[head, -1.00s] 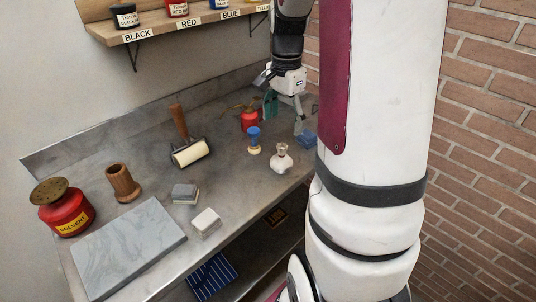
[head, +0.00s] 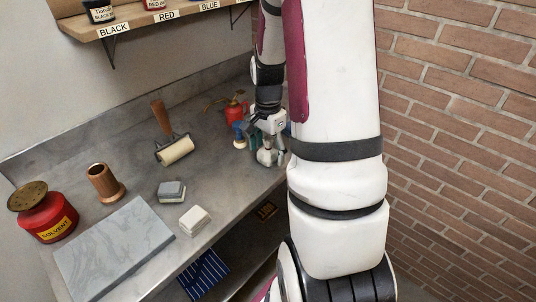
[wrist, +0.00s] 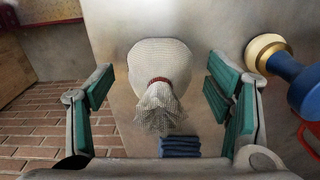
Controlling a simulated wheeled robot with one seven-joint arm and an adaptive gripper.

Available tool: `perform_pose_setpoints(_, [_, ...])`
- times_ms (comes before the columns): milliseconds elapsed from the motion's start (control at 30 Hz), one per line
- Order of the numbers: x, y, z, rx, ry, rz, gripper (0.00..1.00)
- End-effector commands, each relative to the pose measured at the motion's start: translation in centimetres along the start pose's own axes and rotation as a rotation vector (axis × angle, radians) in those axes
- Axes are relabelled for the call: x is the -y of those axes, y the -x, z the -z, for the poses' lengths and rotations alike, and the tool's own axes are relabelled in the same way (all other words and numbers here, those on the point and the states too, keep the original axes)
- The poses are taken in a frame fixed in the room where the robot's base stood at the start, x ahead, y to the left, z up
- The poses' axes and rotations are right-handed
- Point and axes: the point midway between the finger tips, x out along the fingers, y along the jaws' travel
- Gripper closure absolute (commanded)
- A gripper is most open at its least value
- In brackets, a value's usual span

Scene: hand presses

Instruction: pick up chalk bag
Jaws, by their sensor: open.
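The chalk bag (wrist: 160,65) is a pale woven pouch tied with a dark red band at its neck. In the wrist view it lies in the middle, between the two green-padded fingers of my gripper (wrist: 165,105). The gripper is open, with a gap on both sides of the bag. In the head view my gripper (head: 269,152) is low over the right part of the bench. The bag is mostly hidden there behind the gripper.
A blue-and-cream handled tool (wrist: 285,68) stands right of the bag. Folded blue cloth (wrist: 180,146) lies close by. A red can (head: 236,106) and a roller (head: 175,149) are on the bench (head: 140,155). The bench edge is near the gripper.

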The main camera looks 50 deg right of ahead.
Motion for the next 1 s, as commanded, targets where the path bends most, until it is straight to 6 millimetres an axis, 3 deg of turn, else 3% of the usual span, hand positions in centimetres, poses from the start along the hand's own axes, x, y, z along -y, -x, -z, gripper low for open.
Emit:
perform_pose_setpoints(267, [0.0,-0.4,0.0,-0.001,-0.001,0.002,0.27])
perform_pose_setpoints(533, [0.0,-0.4,0.0,-0.001,-0.001,0.001,0.81])
perform_pose_setpoints(1000, [0.1,0.6,0.1,-0.002,0.0,0.003,0.82])
